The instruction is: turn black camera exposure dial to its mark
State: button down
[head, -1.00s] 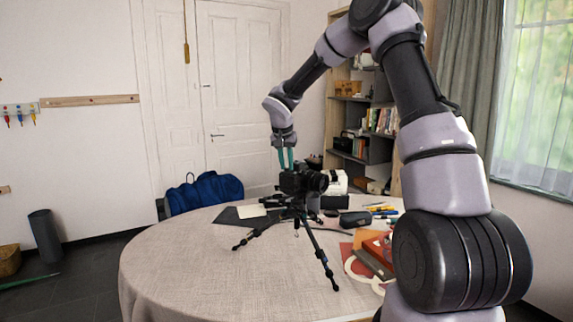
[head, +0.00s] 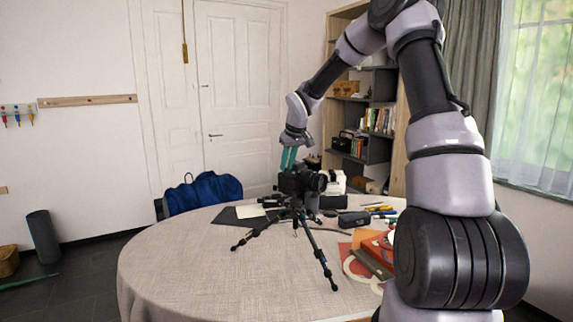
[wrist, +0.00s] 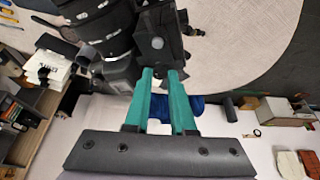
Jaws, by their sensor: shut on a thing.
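The black camera (head: 301,182) sits on a small black tripod (head: 298,214) on the round table. Its lens points right in the head view. My gripper (head: 286,168) comes down from above, tilted, with its teal fingertips at the camera's top left. In the wrist view the fingertips (wrist: 160,73) are close together against the dark camera body (wrist: 158,38). They are shut on the exposure dial, which is mostly hidden between them. I cannot make out the dial's mark or its angle.
The cloth-covered round table (head: 180,245) is clear at its left and front. Pens, a black case (head: 354,219), red books (head: 376,246) and a cream ring-shaped item lie right of the tripod. A blue bag (head: 203,193) is behind the table, and a shelf (head: 368,115) stands at the back right.

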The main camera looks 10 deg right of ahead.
jog(key=n+y, duration=0.1)
jog(key=n, duration=0.1)
jog(key=n+g, duration=0.1)
jog(key=n, duration=0.2)
jog(key=shift+w+d+n+y, duration=0.2)
jog(key=shift+n+y, duration=0.1)
jog(key=shift+y, duration=0.1)
jog(key=shift+s, duration=0.1)
jog(key=c, duration=0.8)
grip_release()
jog(key=shift+o, duration=0.2)
